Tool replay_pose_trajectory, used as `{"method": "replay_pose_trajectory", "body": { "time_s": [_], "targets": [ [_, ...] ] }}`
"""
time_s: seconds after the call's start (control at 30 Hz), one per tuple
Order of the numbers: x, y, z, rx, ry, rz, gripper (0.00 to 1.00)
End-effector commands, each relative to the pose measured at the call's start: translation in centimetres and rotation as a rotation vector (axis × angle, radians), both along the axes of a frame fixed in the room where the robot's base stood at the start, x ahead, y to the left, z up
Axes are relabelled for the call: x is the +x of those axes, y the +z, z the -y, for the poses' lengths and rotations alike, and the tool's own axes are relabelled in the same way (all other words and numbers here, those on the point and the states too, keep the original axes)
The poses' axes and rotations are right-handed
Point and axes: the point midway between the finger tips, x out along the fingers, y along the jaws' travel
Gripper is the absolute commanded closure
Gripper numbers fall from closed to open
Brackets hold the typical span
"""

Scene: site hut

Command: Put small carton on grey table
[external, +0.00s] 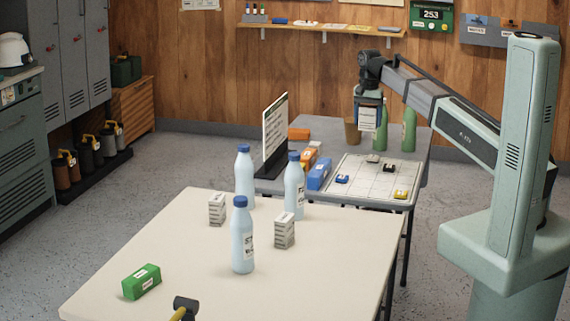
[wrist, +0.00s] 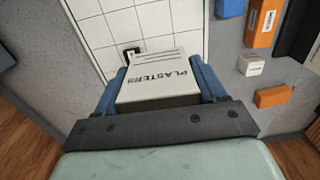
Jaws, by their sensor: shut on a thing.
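My gripper (external: 369,98) is shut on a small white carton (external: 368,119) and holds it above the far part of the grey table (external: 322,126). In the wrist view the carton (wrist: 160,85) reads "PLASTERS" and sits between the two blue fingers. The grey table (wrist: 228,95) shows below it, with the white gridded board (wrist: 90,25) partly hidden behind the carton. The carton appears clear of the table.
Two green bottles (external: 409,130), a brown cup (external: 352,131), a black-based sign (external: 275,130), a blue box (external: 320,174) and orange boxes (external: 299,133) stand on the grey table. The board holds several small items. The cream table (external: 200,255) in front carries bottles and cartons.

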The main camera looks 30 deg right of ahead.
Motion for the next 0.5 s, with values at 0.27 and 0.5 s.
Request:
{"method": "replay_pose_trajectory", "body": {
  "time_s": [0.27,0.5],
  "targets": [
    [0.0,-4.7,0.0,0.000,0.000,-0.001,0.60],
    [0.0,-6.5,0.0,0.000,0.001,0.000,0.60]
  ]
}}
